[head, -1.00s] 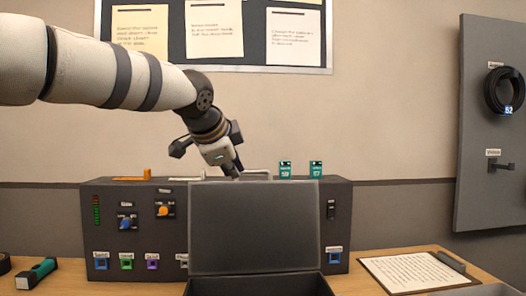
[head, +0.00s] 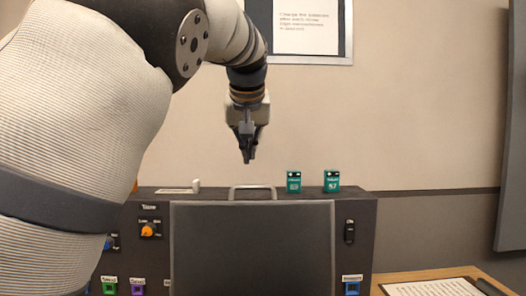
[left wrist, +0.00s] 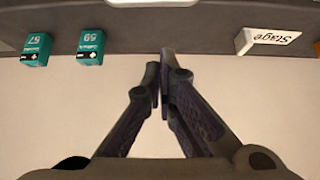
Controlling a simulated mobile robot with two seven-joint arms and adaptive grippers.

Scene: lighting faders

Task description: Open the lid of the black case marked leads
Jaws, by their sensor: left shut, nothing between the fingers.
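The black case's lid (head: 252,250) stands raised, upright in front of the console, its plain dark inner face towards me. The case's body is below the picture now, and no leads marking is readable. My left gripper (head: 248,158) points down, shut and empty, above and behind the lid's top edge, apart from it. In the left wrist view its fingertips (left wrist: 163,60) meet with nothing between them. My right gripper is not in view.
A clipboard (head: 435,288) lies at the right. My left arm hides the console's left part.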

